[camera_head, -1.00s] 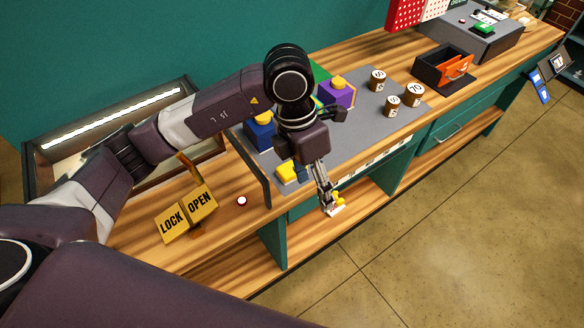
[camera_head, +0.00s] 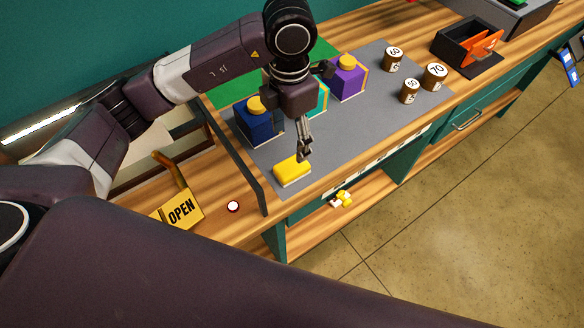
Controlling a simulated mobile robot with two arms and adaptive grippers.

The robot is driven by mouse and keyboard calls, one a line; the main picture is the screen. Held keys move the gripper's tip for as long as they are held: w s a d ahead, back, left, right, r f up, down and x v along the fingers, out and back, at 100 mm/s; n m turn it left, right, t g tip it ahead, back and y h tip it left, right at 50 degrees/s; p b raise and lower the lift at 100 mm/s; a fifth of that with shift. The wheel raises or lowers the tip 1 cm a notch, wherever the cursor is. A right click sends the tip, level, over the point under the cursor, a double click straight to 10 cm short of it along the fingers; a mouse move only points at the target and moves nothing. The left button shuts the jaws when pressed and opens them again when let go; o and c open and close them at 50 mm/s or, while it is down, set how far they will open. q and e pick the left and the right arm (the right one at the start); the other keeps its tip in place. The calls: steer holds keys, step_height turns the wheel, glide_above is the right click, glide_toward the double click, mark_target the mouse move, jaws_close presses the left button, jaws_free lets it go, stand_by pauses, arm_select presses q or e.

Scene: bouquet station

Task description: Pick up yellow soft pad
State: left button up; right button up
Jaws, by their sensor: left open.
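The yellow soft pad (camera_head: 292,168) lies on the grey mat near the front edge of the bench, beside a dark upright divider. It has a pale lower layer. My left gripper (camera_head: 302,155) points down right above and behind the pad, with its fingertips close to the pad's far right edge. I cannot tell if they touch it. The gripper is open and holds nothing that I can see. My right gripper is not in view.
Blue (camera_head: 257,122), teal and purple (camera_head: 347,78) boxes with yellow knobs stand behind the gripper. Several numbered brown weights (camera_head: 434,76) stand to the right. A dark divider (camera_head: 238,155) borders the mat on the left. Small yellow-white pieces (camera_head: 342,199) lie on the lower shelf.

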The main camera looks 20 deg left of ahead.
mark_target(290, 166)
arm_select(q)
step_height(290, 166, down, 4)
steer(key=b, duration=0.3)
steer(key=shift+w, duration=0.15)
steer(key=shift+f, duration=0.75)
steer(key=shift+f+p, duration=0.35)
steer(key=shift+f, duration=0.05)
steer(key=f+p, duration=0.2)
steer(key=f, duration=0.3)
steer(key=shift+s+p, duration=0.2)
steer(key=shift+p, duration=0.2)
steer(key=shift+f, duration=0.35)
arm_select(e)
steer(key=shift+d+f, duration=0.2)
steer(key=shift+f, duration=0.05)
arm_select(q)
steer(key=shift+c, duration=0.4)
steer(key=c, duration=1.1)
